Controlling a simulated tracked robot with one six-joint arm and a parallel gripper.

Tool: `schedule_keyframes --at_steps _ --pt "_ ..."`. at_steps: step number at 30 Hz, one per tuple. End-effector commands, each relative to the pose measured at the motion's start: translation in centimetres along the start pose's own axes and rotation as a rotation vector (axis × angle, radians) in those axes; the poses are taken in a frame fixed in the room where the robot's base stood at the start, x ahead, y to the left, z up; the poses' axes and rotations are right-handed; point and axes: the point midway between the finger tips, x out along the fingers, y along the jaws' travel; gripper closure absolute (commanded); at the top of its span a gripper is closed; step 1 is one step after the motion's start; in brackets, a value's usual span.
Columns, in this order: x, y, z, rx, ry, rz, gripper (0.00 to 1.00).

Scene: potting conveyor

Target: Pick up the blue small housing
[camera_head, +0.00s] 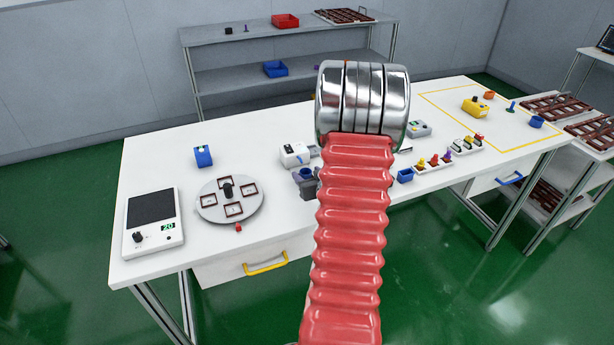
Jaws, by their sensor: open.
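A small blue block-shaped housing (203,156) stands on the left part of the white table (160,165), behind the round turntable (215,212). Nothing touches it, and a small light patch shows on its top. My arm, with red bellows and a metal end, rises through the middle of the picture, to the right of the blue housing. My gripper's fingers do not show; the arm hides what lies behind it. Other small blue things are a box (404,176) right of the arm and a piece (537,121) at the far right.
A scale (152,220) stands at the front left. A white housing (294,153) and a dark grey fixture (305,184) sit close left of my arm. A row of coloured parts (433,162), a grey housing (419,129) and a yellow housing (476,106) lie right. Shelves (235,77) stand behind.

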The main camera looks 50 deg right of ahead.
Motion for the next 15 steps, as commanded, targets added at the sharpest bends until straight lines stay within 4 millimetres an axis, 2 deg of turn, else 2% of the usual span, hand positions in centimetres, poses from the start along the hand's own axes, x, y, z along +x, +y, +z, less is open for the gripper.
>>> schedule_keyframes --at_steps 12,15 --pt "-0.05 0.03 -0.01 0.0 0.0 0.001 0.48" --pt "-0.05 0.04 -0.01 0.0 0.0 0.001 0.54"
